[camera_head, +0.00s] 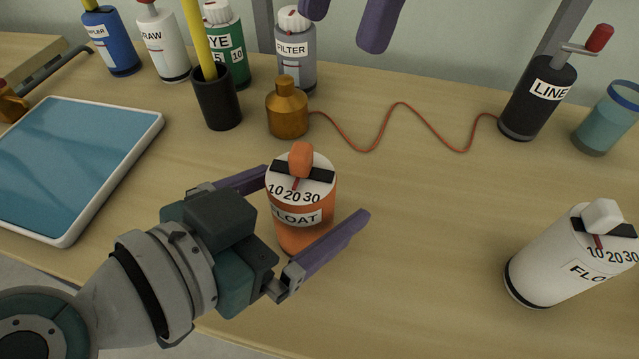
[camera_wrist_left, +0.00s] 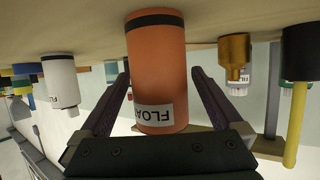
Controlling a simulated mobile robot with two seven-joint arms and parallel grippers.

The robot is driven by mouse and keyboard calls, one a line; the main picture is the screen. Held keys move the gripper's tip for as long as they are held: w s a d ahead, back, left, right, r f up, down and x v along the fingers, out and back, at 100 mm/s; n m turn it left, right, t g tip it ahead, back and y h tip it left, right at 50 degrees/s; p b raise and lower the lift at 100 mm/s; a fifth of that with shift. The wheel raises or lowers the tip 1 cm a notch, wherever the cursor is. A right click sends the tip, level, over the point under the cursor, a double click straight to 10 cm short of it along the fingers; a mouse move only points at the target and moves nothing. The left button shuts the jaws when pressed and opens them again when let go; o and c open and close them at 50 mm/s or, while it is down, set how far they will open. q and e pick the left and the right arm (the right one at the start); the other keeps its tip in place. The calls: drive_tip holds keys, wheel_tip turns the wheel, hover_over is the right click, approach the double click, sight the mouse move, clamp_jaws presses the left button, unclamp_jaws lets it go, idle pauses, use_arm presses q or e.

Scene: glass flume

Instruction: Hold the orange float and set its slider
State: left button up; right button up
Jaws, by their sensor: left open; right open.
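The orange float (camera_head: 300,236) stands upright on the table, with a label reading FLOAT and a white top marked 10 20 30. Its orange slider knob (camera_head: 301,158) sits on a black slot, and a red pointer shows close to the 20. My left gripper (camera_head: 310,198) is open, with one purple finger on each side of the float. In the left wrist view the float (camera_wrist_left: 157,70) lies between the two fingers, with a gap visible on each side. My right gripper (camera_head: 352,12) shows only as purple fingers at the top edge, open and empty.
A white float (camera_head: 560,262) with a similar dial stands at the right. A blue tray (camera_head: 158,122) lies at the left. A brass weight (camera_head: 288,112) with a red cord, a black cup (camera_head: 217,105), labelled bottles and the LINE cylinder (camera_head: 537,100) stand behind. The table's right middle is clear.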

sight(300, 149)
use_arm(q)
drive_tip(key=shift+x, duration=0.95)
drive_tip(key=c, duration=1.5)
use_arm(e)
drive_tip(key=s+a+r+n+t+h, duration=0.2)
drive_tip(key=a+n+h, duration=0.1)
drive_tip(key=n, duration=0.4)
drive_tip(key=f, duration=1.1)
drive_tip(key=shift+s+a+f, duration=0.2)
drive_tip(key=shift+f, duration=0.15)
